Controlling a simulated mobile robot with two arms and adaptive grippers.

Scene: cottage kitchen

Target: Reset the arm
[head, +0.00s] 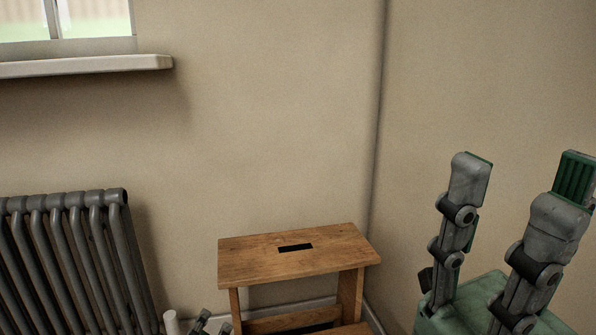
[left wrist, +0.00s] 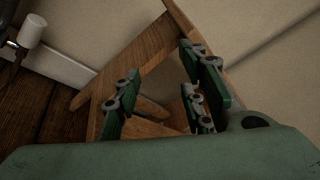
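My right gripper (head: 522,180) stands at the right of the head view, fingers pointing up. Its grey, green-padded fingers are wide apart with only bare wall between them. My left gripper (head: 212,325) barely shows at the bottom edge of the head view, in front of the stool's left side. In the left wrist view the left gripper (left wrist: 160,72) has its fingers spread, with nothing held between them. The wooden step stool (head: 270,264) lies beyond these fingers, and it also shows in the left wrist view (left wrist: 142,62). Whether the fingers touch it I cannot tell.
A dark grey radiator (head: 75,255) stands at the left wall, below a window sill (head: 85,66). A white cylindrical piece (head: 171,323) is beside the radiator. The wall corner is behind the stool. Dark wooden floor (left wrist: 45,110) shows at the left in the left wrist view.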

